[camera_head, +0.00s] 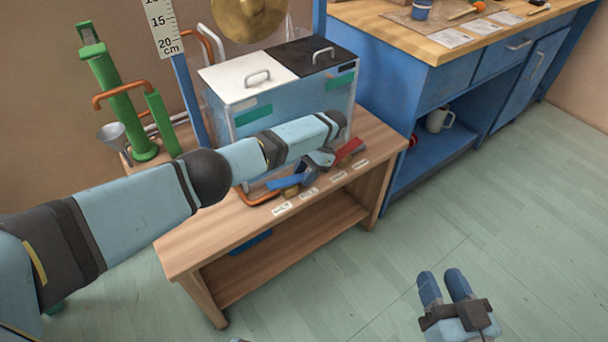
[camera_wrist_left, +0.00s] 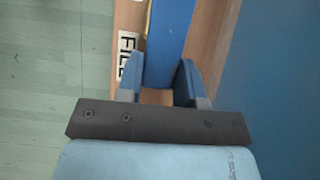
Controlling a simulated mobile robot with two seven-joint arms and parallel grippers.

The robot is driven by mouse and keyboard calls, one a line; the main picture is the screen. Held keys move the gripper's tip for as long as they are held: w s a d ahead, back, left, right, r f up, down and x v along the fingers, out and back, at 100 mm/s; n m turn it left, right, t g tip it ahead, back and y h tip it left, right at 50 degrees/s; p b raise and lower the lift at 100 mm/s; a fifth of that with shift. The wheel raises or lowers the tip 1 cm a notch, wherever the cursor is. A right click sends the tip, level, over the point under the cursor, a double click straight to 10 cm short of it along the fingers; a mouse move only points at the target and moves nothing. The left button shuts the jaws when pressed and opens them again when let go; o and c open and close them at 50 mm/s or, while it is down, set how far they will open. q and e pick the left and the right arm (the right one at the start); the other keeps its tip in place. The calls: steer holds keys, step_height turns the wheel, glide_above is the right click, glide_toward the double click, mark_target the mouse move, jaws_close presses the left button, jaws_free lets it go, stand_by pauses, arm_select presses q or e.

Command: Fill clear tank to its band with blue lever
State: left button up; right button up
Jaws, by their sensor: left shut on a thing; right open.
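The tank (camera_head: 219,112) stands on a low wooden bench, with a white lid and a black lid side by side. A green band (camera_head: 254,115) marks its front under the white lid, and another green patch is under the black lid. My left arm hides much of the front, and I cannot tell the water level. The blue lever (camera_head: 284,183) is at the tank's foot; it also shows in the left wrist view (camera_wrist_left: 170,45). My left gripper (camera_wrist_left: 159,82) is shut on it, one finger each side. My right gripper (camera_head: 445,287) is open and empty above the floor.
A red lever (camera_head: 347,150) lies just right of the blue one. Small labels line the bench (camera_head: 210,243) edge; one reads FILL (camera_wrist_left: 125,55). A green pump (camera_head: 120,95) stands left. A blue cabinet (camera_head: 420,90) stands right. Floor in front is clear.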

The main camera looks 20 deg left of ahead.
steer(key=shift+r, duration=0.15)
steer(key=shift+a, duration=0.1)
arm_select(q)
steer(key=o, duration=0.9)
steer(key=shift+d, duration=0.1)
steer(key=shift+o, duration=0.2)
steer(key=b+v, duration=0.3)
steer(key=v, duration=1)
steer(key=shift+w+d+r, duration=0.15)
steer(key=shift+w+r, duration=0.05)
arm_select(e)
steer(key=shift+s+a+r+t+y, duration=0.1)
steer(key=shift+a+r+t+y, duration=0.25)
steer(key=shift+r, duration=0.3)
steer(key=shift+a+r+t+y, duration=0.1)
steer(key=shift+r+t+y, duration=0.2)
steer(key=shift+r+y, duration=0.25)
steer(key=shift+s+a+r+t+y, duration=0.1)
steer(key=shift+a+r+t+y, duration=0.2)
steer(key=shift+r, duration=0.4)
